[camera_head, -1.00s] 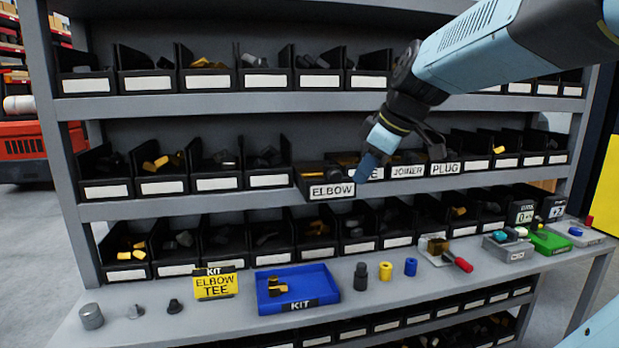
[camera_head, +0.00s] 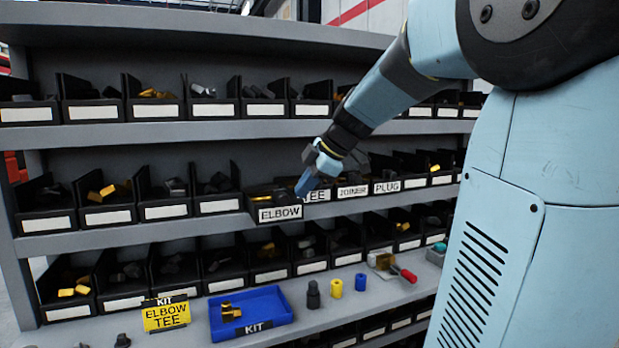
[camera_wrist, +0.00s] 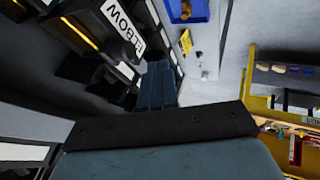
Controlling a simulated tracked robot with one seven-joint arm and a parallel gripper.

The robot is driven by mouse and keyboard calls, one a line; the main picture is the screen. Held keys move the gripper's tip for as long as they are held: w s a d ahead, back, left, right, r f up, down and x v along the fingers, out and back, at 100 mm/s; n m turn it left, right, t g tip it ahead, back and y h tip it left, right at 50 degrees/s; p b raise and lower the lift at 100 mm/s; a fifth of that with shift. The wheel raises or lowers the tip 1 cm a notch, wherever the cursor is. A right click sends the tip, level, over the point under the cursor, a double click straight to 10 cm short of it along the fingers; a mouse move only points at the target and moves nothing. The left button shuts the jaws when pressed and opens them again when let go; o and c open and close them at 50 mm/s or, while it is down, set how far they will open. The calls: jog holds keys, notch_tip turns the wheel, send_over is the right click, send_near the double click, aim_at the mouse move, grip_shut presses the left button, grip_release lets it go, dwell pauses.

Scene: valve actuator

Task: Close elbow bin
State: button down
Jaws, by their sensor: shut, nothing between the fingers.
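The elbow bin (camera_head: 262,202) is a black bin with a white ELBOW label (camera_head: 280,213) on the middle shelf. It sticks out in front of the bins to its left. My gripper (camera_head: 303,189) is shut and empty at the upper right of its label, in front of the TEE bin (camera_head: 318,196). I cannot tell whether the fingers touch the elbow bin. In the wrist view, the elbow bin (camera_wrist: 92,28) lies left of my fingers (camera_wrist: 157,86), its label turned on its side.
JOINER (camera_head: 353,192) and PLUG (camera_head: 387,187) bins stand to the right. Below, the bench holds a blue kit tray (camera_head: 270,308) with yellow parts, a yellow kit sign (camera_head: 166,314) and several small cylinders. More bins fill the shelves above and below.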

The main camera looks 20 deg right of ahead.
jog(key=w+a+f, duration=0.1)
jog(key=w+f, duration=0.2)
jog(key=w, duration=0.3)
jog(key=shift+a+f, duration=0.2)
jog(key=shift+a, duration=0.1)
jog(key=shift+w+a, duration=0.1)
